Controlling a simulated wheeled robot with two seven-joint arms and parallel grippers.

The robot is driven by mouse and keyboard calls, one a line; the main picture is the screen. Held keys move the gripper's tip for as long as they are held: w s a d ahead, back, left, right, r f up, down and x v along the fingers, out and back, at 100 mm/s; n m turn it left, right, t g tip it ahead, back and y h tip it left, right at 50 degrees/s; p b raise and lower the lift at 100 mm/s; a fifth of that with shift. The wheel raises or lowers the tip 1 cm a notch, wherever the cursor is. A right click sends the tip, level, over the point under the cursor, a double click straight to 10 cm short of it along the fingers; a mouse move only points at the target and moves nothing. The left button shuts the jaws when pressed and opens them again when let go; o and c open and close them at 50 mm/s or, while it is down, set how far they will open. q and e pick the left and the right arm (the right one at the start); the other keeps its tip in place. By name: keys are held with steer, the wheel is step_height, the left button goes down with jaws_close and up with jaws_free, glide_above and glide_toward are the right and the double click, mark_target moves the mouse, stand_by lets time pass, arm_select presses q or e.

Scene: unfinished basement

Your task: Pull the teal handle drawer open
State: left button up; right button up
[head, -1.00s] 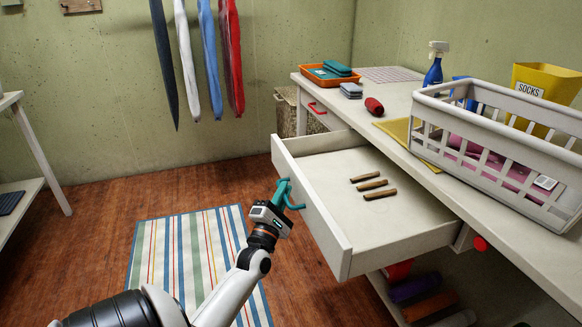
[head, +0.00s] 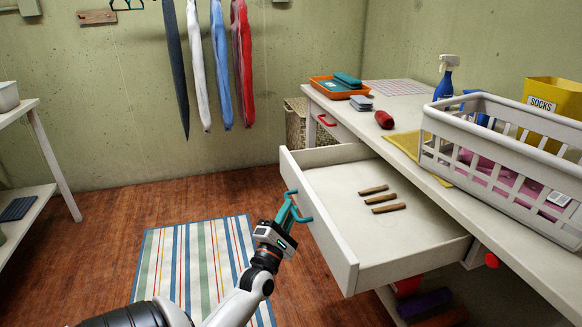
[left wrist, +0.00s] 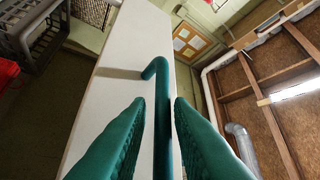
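The drawer (head: 330,228) is a white box pulled far out of the workbench, with three short wooden-handled pieces (head: 380,198) lying inside. Its teal bar handle (head: 302,214) is on the front panel. My left gripper (head: 288,207), with teal fingers, is at the handle. In the left wrist view the handle (left wrist: 161,110) runs between the two fingertips of my left gripper (left wrist: 158,101), with a narrow gap showing on each side. The fingers look open around the bar. The white drawer front (left wrist: 112,80) lies beyond them. My right gripper is not in view.
The white workbench (head: 412,108) carries a white laundry basket (head: 490,170), an orange tray (head: 325,85) and a blue spray bottle (head: 446,80). A second drawer has a red handle (head: 326,120). A striped rug (head: 195,255) lies on open floor left of the drawer.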

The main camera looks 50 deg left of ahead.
arm_select(q)
steer(key=v, duration=1)
steer(key=shift+d, duration=0.15)
